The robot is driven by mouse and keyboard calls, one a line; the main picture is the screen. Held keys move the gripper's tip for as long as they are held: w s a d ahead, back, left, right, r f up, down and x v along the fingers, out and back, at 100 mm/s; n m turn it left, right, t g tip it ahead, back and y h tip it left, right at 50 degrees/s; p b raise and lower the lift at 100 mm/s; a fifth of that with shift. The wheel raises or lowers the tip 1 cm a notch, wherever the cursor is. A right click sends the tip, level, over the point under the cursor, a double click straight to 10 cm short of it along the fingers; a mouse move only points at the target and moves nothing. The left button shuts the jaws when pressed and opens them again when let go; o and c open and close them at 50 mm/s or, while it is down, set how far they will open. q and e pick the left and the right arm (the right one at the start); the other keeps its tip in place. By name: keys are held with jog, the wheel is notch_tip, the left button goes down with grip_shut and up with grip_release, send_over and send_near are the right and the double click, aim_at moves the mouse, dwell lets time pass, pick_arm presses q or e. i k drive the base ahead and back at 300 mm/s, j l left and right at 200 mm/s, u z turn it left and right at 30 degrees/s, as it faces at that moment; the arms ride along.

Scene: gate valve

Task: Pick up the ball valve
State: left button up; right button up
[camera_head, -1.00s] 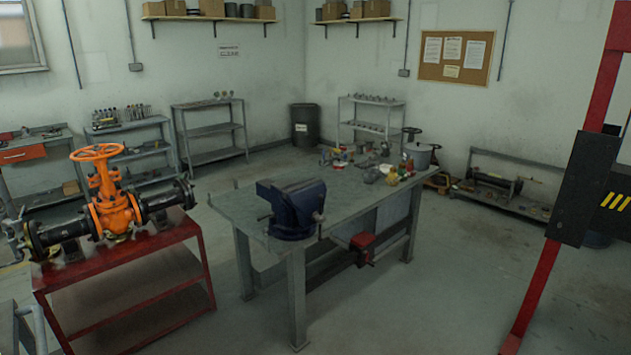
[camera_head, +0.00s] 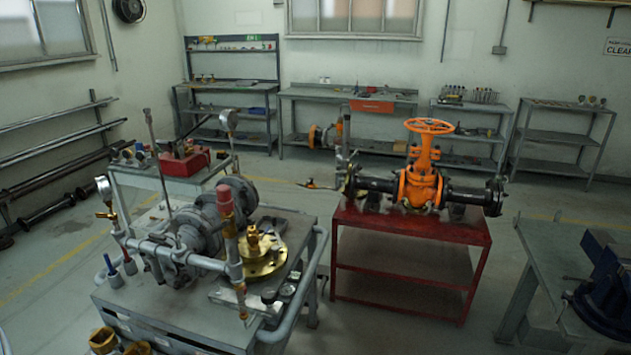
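I cannot pick out a ball valve with certainty in this view. An orange gate valve (camera_head: 421,187) with an orange handwheel (camera_head: 429,126) stands upright in a black pipe run on a red metal table (camera_head: 411,236), right of centre. On the grey cart (camera_head: 205,322) in front, a brass flanged fitting (camera_head: 262,257) sits beside grey pipework (camera_head: 205,235) with gauges. Brass fittings (camera_head: 104,340) show at the bottom left edge. Neither of my grippers is in view.
A workbench (camera_head: 570,262) with a blue vise (camera_head: 608,280) is cut off at the right edge. Shelves and benches (camera_head: 340,94) line the back wall. A pipe rack (camera_head: 55,160) stands at left. Open floor (camera_head: 380,325) lies in front of the red table.

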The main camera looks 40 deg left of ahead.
aim_at(252, 235)
jog(key=i+l+u, duration=0.1)
jog(key=u, duration=0.4)
jog(key=i+l+u, duration=0.2)
jog(key=u, duration=0.25)
jog(key=i+l+u, duration=0.1)
jog(key=u, duration=0.4)
jog(key=i+l+u, duration=0.1)
jog(key=l+u, duration=0.15)
jog(key=u, duration=0.15)
jog(key=l+u, duration=0.25)
jog(key=u, duration=0.15)
jog(key=i+l+u, duration=0.1)
jog(key=l+u, duration=0.3)
jog(key=j, duration=0.1)
